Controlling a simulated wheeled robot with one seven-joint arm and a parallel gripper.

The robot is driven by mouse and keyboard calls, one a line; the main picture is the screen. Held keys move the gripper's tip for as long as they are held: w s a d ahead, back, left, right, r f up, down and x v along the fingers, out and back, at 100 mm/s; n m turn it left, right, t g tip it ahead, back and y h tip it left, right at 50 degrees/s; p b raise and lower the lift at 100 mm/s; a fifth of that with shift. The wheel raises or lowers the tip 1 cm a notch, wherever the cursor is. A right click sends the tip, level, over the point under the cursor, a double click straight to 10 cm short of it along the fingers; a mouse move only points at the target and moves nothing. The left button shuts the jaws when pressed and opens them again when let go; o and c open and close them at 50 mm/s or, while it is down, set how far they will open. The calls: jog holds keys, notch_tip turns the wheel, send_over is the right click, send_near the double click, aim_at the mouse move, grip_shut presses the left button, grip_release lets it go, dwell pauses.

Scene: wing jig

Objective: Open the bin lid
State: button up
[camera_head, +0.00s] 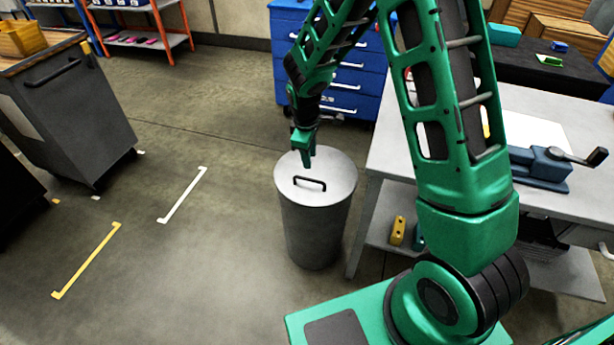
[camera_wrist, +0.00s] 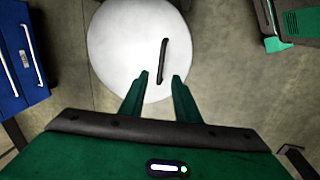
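The bin (camera_head: 315,228) is a grey metal cylinder standing on the floor beside the workbench. Its round, pale lid (camera_head: 334,170) lies on top and looks shut, with a black bar handle (camera_head: 310,184) on it. My gripper (camera_head: 308,163) hangs above the far part of the lid, apart from the handle. In the wrist view, the lid (camera_wrist: 125,45) and handle (camera_wrist: 164,60) are ahead of the fingertips. My gripper (camera_wrist: 160,77) has its two green fingers apart with nothing between them; the handle lies just beyond them.
The workbench (camera_head: 385,160) with a blue vise (camera_head: 540,167) stands right of the bin. A blue drawer cabinet (camera_head: 355,75) is behind it. The floor left of the bin is free, up to a dark grey cabinet (camera_head: 75,115).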

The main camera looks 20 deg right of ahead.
aim_at(309, 180)
jog(key=f, duration=0.3)
jog(key=w+f, duration=0.1)
jog(key=f, duration=0.3)
jog(key=w+f, duration=0.1)
jog(key=f, duration=0.3)
jog(key=shift+d, duration=0.35)
jog(key=shift+c, duration=0.2)
